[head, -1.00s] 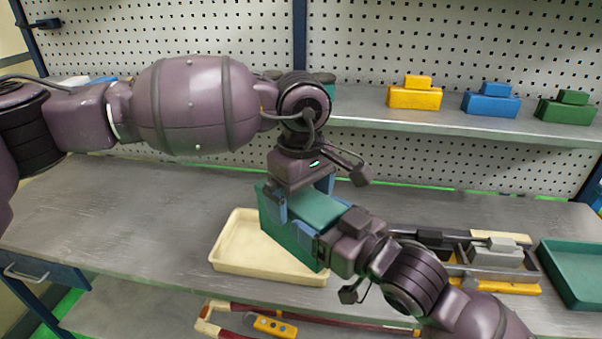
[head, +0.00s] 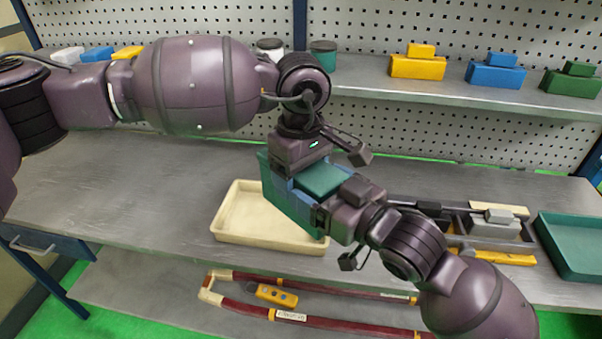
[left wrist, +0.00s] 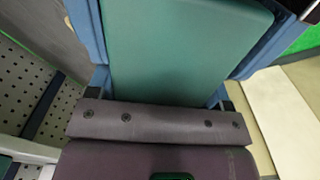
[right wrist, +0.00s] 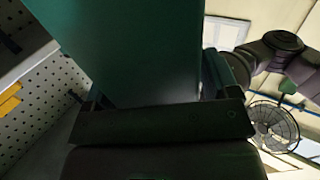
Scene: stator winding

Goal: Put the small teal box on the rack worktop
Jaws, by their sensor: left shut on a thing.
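The small teal box (head: 319,178) is above the right part of the cream tray in the head view; I cannot tell whether it touches the tray. My left gripper (head: 300,186) comes from above and is shut on the box, its blue fingers on two sides. The box fills the space between those fingers in the left wrist view (left wrist: 185,50). My right gripper (head: 325,215) is at the box's near right end. Its wrist view shows the box (right wrist: 135,50) close up between its fingers, but their grip is unclear. The grey rack worktop (head: 110,195) is widely clear at left.
The cream tray (head: 228,228) lies on the worktop. An organiser with tools (head: 490,228) and a teal tray (head: 575,268) stand at right. An upper shelf (head: 450,88) carries coloured blocks. A lower shelf holds a yellow controller (head: 276,295).

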